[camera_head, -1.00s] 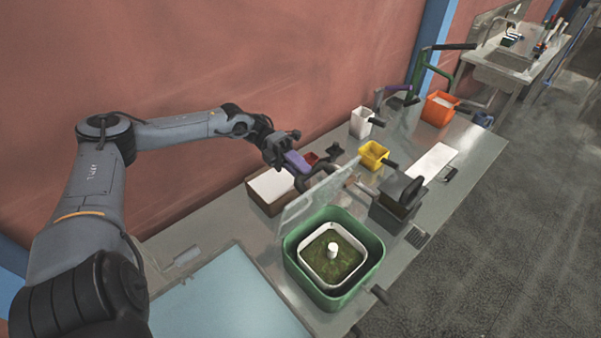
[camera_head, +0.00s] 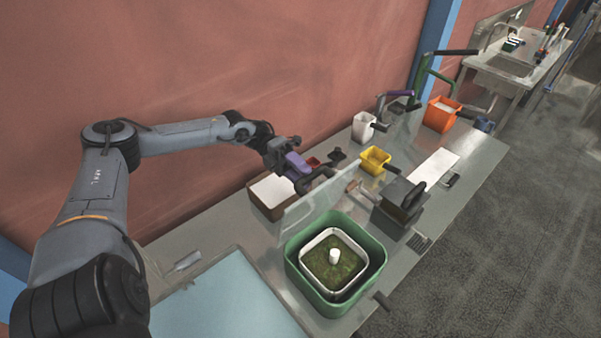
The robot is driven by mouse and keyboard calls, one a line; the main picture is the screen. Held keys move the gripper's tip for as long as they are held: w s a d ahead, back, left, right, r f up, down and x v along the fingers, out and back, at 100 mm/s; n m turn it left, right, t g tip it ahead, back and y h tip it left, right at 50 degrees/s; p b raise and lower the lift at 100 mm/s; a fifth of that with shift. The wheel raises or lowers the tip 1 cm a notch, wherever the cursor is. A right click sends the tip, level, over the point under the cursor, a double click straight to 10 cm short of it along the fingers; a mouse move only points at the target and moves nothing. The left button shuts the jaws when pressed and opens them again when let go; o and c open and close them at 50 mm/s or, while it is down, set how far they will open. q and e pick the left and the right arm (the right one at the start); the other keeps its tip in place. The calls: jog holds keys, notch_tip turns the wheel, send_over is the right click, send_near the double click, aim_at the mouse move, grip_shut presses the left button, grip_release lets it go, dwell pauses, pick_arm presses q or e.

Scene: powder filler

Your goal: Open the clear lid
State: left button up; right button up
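The clear lid (camera_head: 305,214) is a see-through pane. It stands raised and tilted along the back-left side of a green square container (camera_head: 372,256). The container is uncovered on top; inside sit a white-rimmed tray of green-brown powder (camera_head: 350,270) and a white post (camera_head: 334,256). My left gripper (camera_head: 318,180) is behind the lid's upper edge, close to it. Whether it touches the lid, and how far its fingers are apart, I cannot tell. My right gripper is out of view.
A brown box with a white top (camera_head: 262,205) sits below my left gripper. A dark grey box (camera_head: 395,205), a yellow bin (camera_head: 375,160), a white cup (camera_head: 362,127) and an orange bin (camera_head: 440,115) stand to the right. A pale blue panel (camera_head: 225,300) lies at the front left.

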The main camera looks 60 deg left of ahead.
pick_arm(q)
jog(key=s+a+b, duration=0.2)
jog(key=a+b, duration=0.4)
jog(key=a, duration=0.4)
jog(key=shift+a+r+b, duration=0.2)
jog(key=shift+a+b, duration=0.1)
jog(key=shift+b, duration=0.05)
